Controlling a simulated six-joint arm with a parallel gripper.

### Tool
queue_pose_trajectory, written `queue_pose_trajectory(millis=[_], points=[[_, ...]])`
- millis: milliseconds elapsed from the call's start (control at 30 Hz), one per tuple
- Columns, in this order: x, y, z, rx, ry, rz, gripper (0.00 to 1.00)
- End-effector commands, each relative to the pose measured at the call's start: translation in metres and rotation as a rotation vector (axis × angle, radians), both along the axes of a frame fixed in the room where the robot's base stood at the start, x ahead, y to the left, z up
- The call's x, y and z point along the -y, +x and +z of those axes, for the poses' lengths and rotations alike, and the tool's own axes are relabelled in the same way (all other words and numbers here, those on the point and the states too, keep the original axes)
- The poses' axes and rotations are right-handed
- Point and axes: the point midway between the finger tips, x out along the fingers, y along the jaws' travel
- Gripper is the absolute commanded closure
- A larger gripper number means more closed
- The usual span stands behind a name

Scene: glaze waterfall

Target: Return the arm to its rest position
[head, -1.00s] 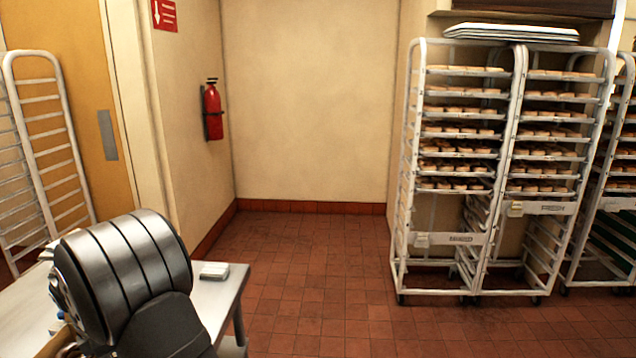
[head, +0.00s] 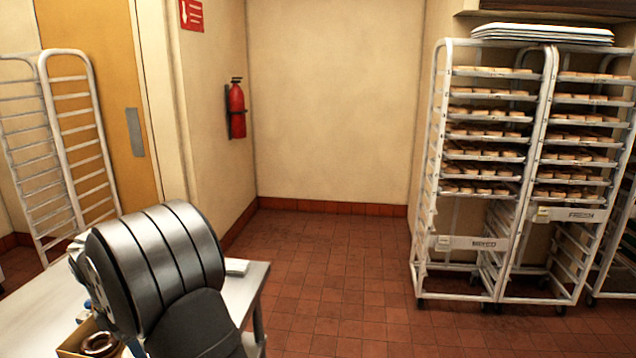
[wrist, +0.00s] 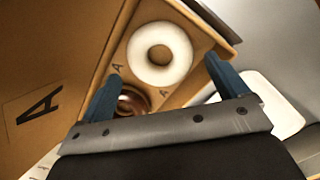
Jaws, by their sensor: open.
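My gripper (wrist: 163,66) shows in the wrist view with its two blue fingers spread apart and nothing between them. Past the fingertips is a cardboard box (wrist: 222,32) holding a white-glazed ring doughnut (wrist: 135,55) and a dark brown glazed one (wrist: 131,101), which the left finger partly covers. In the head view my arm's dark, rounded link fills the lower left and hides most of the gripper. A corner of the box (head: 70,348) and the brown doughnut (head: 100,343) show beside it.
The steel table (head: 30,308) lies under my arm, with a small white item (head: 237,266) near its right edge. A white tray (wrist: 275,105) lies right of the box in the wrist view. Loaded racks (head: 490,170) stand at right, an empty rack (head: 75,150) at left. The middle floor is clear.

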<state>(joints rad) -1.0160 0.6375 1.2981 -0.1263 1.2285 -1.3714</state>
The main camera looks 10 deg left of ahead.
Motion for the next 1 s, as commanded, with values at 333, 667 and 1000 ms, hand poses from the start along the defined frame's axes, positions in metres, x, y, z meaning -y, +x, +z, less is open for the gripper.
queue_pose_trajectory(millis=[333,667,1000], points=[[0.002,0.005,-0.014,0.004,0.006,-0.001,0.08],[0.003,0.004,0.052,0.002,0.004,-0.001,0.08],[0.019,-0.016,0.064,-0.006,0.013,-0.223,0.08]])
